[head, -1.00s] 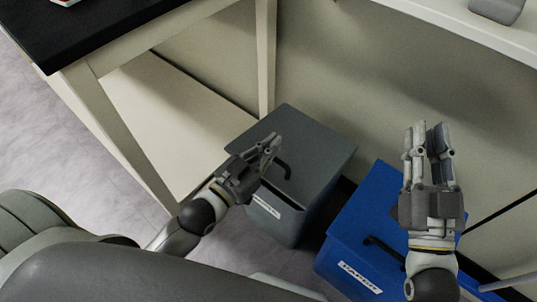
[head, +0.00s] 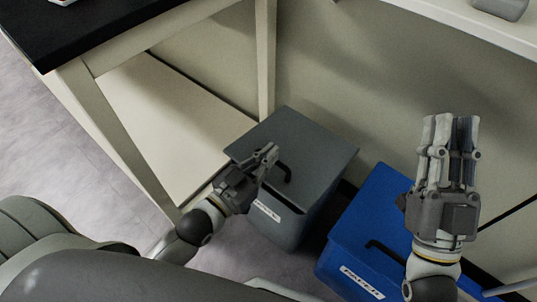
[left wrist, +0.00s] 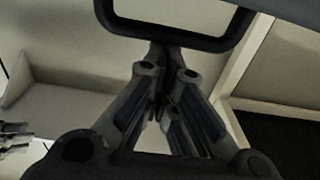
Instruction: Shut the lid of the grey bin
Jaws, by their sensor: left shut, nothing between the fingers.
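The grey bin (head: 276,229) stands on the floor beside the bench leg. A black loop handle (head: 287,173) is on the lid's front part. My left gripper (head: 270,154) is shut and empty, just left of the handle, over the lid's front-left part. In the left wrist view a dark loop (left wrist: 180,43) crosses in front of the shut fingers; contact cannot be told. My right gripper (head: 452,120) is raised above the blue bin; its finger gap is unclear.
The blue bin (head: 372,220), with a black handle and white label, stands right of the grey bin. A bench with a black top (head: 100,30) and pale legs is at the left. A pale wall is behind the bins.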

